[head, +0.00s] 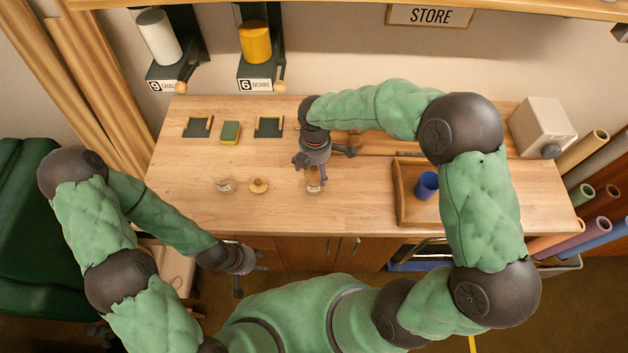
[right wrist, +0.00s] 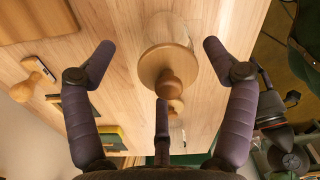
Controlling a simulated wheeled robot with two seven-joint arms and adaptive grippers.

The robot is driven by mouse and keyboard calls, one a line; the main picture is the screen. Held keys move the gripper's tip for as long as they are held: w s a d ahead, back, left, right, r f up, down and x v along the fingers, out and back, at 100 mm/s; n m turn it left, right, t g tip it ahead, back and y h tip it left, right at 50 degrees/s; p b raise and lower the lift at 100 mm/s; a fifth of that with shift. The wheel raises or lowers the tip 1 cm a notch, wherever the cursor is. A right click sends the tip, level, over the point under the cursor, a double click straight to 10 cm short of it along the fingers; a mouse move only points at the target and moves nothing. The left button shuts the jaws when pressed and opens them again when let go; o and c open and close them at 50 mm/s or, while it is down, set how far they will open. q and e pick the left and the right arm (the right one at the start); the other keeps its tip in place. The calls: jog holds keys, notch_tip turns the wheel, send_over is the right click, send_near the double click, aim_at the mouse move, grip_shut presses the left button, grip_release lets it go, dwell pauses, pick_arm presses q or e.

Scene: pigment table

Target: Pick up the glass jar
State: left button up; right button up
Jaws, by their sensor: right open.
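A glass jar with a round wooden lid and knob (head: 314,184) stands on the table below my right gripper (head: 318,172). In the right wrist view this jar's wooden lid (right wrist: 166,68) is between the spread fingers of the right gripper (right wrist: 160,60), apart from them. Its clear glass (right wrist: 176,28) shows past the lid. My right gripper is open and empty. A second, clear glass jar (head: 224,185) stands further left, with a wooden lid (head: 259,185) lying beside it. My left gripper (head: 247,274) is in front of the table edge, its fingers apart and empty.
A wooden tray (head: 402,205) with a blue cup (head: 427,185) is at the right. A green and yellow sponge (head: 230,132) lies between two dark trays at the back. Dispensers with white and ochre (head: 255,42) cylinders hang behind. The table's left front is clear.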

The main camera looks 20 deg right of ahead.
jog(key=shift+s+a+f+b, duration=0.15)
jog(key=shift+f+b, duration=0.05)
jog(key=shift+f, duration=1.2)
jog(key=shift+s+a+f+b, duration=0.1)
jog(key=shift+s+f+b, duration=0.1)
jog(key=shift+f, duration=1.15)
jog(key=c, duration=1.4)
